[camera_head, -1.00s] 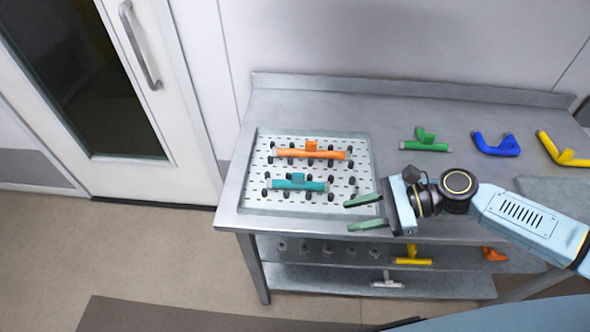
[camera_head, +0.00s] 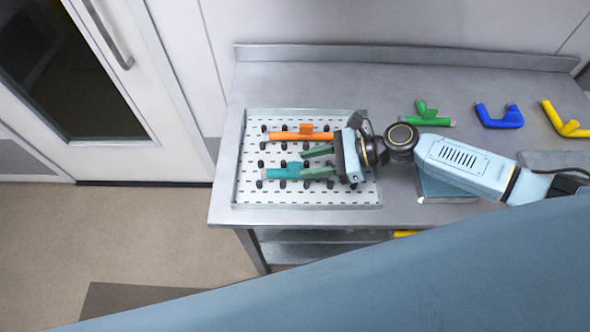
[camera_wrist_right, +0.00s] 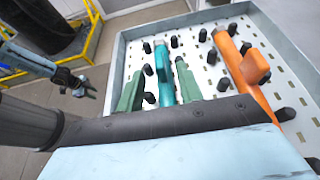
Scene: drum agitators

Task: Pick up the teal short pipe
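The teal short pipe (camera_head: 275,173) lies on the perforated tray, held among black pegs, with a short stub on its upper side. My right gripper (camera_head: 303,164) is open over the pipe's right part, which it partly hides. In the right wrist view the teal pipe (camera_wrist_right: 163,75) runs between the two green fingers of the right gripper (camera_wrist_right: 158,68), with space showing beside it. Contact cannot be told. What looks like my left gripper (camera_wrist_right: 78,84) shows small at the left of that view, away from the tray; its opening is unclear.
An orange pipe (camera_head: 285,136) lies on the same tray (camera_head: 310,202), close behind the teal one. Green (camera_head: 428,119), blue (camera_head: 499,117) and yellow (camera_head: 563,122) pipes lie farther right on the metal table (camera_head: 400,85). A door (camera_head: 165,120) stands at the left.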

